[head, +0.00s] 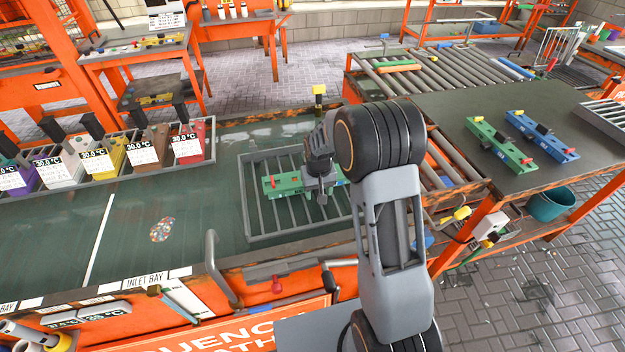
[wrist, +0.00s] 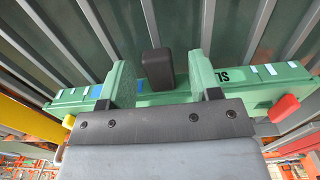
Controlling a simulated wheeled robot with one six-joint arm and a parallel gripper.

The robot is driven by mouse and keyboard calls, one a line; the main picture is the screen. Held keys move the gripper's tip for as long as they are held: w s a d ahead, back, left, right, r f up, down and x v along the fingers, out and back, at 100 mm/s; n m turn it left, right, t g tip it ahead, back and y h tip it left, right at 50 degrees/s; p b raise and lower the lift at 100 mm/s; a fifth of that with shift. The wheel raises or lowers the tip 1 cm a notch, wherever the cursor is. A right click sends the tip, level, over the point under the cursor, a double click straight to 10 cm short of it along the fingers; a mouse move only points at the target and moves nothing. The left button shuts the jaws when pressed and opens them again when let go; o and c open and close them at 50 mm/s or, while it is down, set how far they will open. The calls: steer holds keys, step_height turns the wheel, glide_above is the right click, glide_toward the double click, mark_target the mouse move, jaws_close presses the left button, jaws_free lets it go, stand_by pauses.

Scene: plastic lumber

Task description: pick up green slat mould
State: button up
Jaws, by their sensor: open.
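A green slat mould (head: 283,184) lies on a grey slatted rack (head: 252,200) in the dark green bath, partly hidden by my gripper. My gripper (head: 319,196) is over its middle, pointing down. In the wrist view the green mould (wrist: 272,88) spans the picture, with a red knob at the right, a yellow knob at the left and blue patches on top. Its black upright grip block (wrist: 158,68) stands between the jaws of my gripper (wrist: 160,94), with gaps on both sides. The jaws are open and hold nothing.
Another green mould (head: 500,145) and a blue mould (head: 542,136) lie on the dark table at the right. Several coloured boxes with temperature labels stand in a rack (head: 120,176) at the left. A grey bent handle (head: 213,265) rises at the bath's front edge.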

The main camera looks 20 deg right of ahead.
steer(key=shift+f, duration=0.2)
steer(key=shift+c, duration=0.3)
jaws_close()
steer(key=shift+w+r, duration=0.1)
stand_by(0.3)
